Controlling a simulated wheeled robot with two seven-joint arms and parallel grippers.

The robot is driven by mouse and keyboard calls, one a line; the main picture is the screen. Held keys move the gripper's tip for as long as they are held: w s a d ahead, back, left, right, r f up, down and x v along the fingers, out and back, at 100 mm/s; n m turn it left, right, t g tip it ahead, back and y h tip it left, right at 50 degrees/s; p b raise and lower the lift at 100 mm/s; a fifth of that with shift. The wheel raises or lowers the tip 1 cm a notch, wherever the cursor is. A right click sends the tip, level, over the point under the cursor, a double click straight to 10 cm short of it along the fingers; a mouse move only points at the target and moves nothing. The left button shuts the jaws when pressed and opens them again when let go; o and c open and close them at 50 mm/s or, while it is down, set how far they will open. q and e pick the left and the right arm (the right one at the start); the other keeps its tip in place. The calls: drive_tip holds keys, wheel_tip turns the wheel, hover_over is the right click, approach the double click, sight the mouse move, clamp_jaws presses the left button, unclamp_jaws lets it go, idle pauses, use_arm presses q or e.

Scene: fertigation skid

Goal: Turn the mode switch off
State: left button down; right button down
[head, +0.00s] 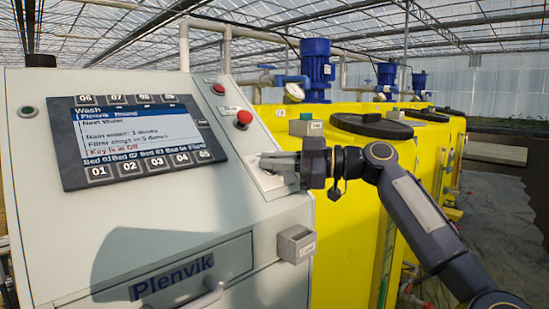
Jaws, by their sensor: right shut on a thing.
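The control cabinet (60,235) fills the left side, with a sloped front. My right gripper (268,162) reaches in from the right and is shut on the mode switch at the panel's right side. The fingers and wrist hide the switch itself, so its pointing direction cannot be seen. Part of its pale mounting plate (266,181) shows below the fingers. The display (135,135) carries a red line that appears to read "Key is at Off". My left gripper is not in view.
A red mushroom button (243,118) and a smaller red button (218,88) sit above my right gripper. A grey labelled box (296,244) juts out below it. Yellow tanks (345,230) with blue motors (316,70) stand close behind my right arm.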

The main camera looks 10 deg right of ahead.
drive_tip(key=c, duration=1.5)
unclamp_jaws()
drive_tip(key=shift+a, duration=0.1)
drive_tip(key=shift+c, duration=0.2)
drive_tip(key=v, duration=0.8)
drive_tip(key=shift+b, duration=0.3)
